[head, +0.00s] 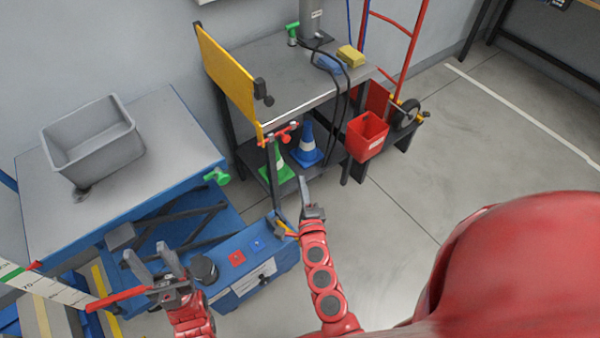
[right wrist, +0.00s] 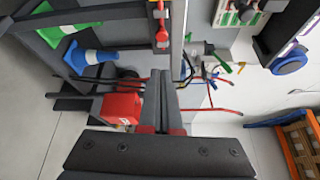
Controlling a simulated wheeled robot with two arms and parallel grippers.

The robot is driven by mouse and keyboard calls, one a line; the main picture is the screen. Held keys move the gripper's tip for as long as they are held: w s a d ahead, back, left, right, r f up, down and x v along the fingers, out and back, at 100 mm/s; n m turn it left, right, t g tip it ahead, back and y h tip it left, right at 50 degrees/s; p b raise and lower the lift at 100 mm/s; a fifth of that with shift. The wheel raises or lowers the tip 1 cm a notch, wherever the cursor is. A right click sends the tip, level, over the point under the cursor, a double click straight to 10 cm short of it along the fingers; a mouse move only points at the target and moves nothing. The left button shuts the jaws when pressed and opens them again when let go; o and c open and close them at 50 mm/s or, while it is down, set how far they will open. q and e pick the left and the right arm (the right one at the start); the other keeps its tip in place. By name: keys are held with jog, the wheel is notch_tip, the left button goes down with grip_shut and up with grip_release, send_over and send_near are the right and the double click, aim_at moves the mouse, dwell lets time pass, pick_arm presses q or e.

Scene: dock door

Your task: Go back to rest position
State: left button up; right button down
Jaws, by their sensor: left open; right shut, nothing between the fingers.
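My left gripper (head: 149,254) is at the lower left of the head view, its two grey fingers apart with nothing between them. It is in front of the blue lift table's lower frame, near a blue control box (head: 250,258). My right gripper (head: 304,182) is right of the box, raised on the red arm, its fingers together and empty. It also shows in the right wrist view (right wrist: 161,100), fingers closed and pointing toward the hand truck side. Neither gripper visibly touches anything.
A grey bin (head: 95,140) stands on the lift table (head: 165,150). A workbench (head: 290,75) with a yellow panel (head: 228,80) has green (head: 275,168) and blue cones (head: 306,145) below. A red bin (head: 366,135) is at its right. Open floor (head: 480,130) lies right.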

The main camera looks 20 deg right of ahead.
jog(key=shift+s, duration=0.45)
